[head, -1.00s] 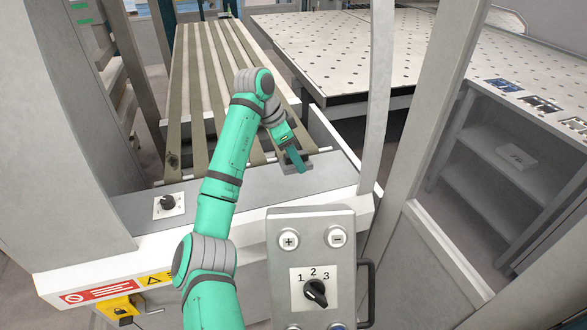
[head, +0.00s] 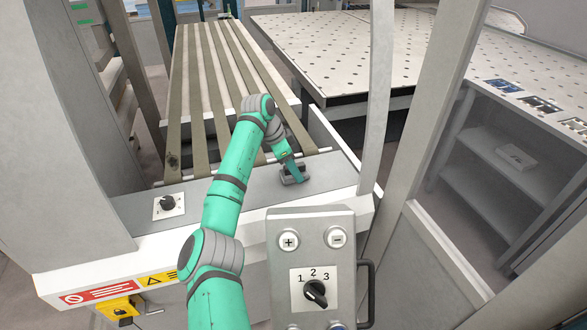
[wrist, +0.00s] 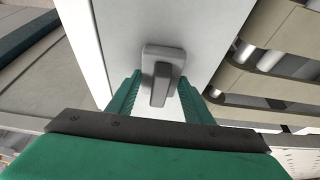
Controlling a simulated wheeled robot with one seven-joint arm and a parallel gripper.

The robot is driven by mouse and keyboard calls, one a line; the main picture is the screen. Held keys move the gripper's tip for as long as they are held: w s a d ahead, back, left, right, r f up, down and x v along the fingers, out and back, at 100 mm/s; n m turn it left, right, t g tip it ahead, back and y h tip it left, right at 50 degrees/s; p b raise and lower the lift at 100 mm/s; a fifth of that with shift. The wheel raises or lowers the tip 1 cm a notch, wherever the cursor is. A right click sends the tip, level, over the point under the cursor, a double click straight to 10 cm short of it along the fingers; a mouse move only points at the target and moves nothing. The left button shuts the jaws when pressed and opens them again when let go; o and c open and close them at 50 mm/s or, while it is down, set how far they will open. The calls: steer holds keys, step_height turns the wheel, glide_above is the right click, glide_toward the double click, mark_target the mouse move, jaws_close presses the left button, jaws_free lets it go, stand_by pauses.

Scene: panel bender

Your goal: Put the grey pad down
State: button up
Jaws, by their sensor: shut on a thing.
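The grey pad shows in the wrist view (wrist: 163,54) as a small rounded grey plate with a raised grip, between my two green fingers. My gripper (wrist: 160,90) is shut on it. In the head view the pad (head: 286,180) is at the tip of my gripper (head: 296,177), over the grey ledge (head: 240,190) at the front of the machine. My fingers hide part of it there. I cannot tell whether its underside touches the ledge.
A black rotary knob (head: 167,203) sits on the ledge's left end. A control box (head: 311,260) with a selector stands in front. Behind the ledge is a slatted conveyor (head: 205,90). An upright post (head: 378,100) rises to the right. The ledge between knob and pad is clear.

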steer(key=o, duration=1)
steer(key=shift+f, duration=0.1)
steer(key=v, duration=1)
steer(key=shift+w+a+r, duration=0.1)
steer(key=shift+a+r, duration=0.1)
steer(key=shift+a, duration=0.3)
steer(key=shift+w, duration=0.1)
